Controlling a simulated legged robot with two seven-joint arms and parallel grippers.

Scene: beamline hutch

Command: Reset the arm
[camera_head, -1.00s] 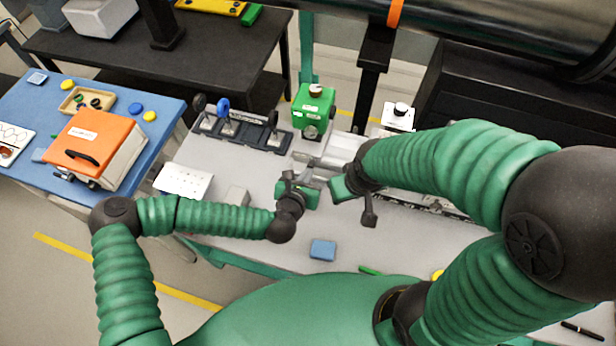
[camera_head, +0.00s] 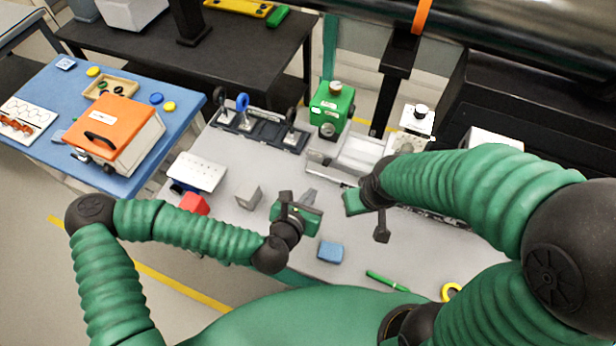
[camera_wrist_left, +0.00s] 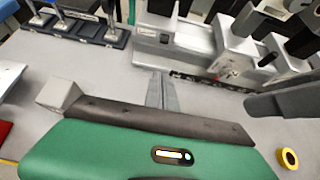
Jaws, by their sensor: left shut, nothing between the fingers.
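My left gripper (camera_head: 308,198) is over the grey table in the head view, with its fingers together and nothing between them. Its closed grey fingers also show in the left wrist view (camera_wrist_left: 162,92), pointing toward the rail at the back. My right arm comes in from the right, and its dark and green wrist end (camera_head: 366,202) hangs over the table to the right of the left gripper. I cannot make out the right fingers.
On the grey table (camera_head: 228,218) are a grey cube (camera_head: 248,195), a red block (camera_head: 194,204), a blue block (camera_head: 330,252), a green pen (camera_head: 386,281) and yellow tape (camera_head: 451,291). A green device (camera_head: 331,108) stands behind. A blue table (camera_head: 130,180) with an orange-lidded box (camera_head: 103,125) is left.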

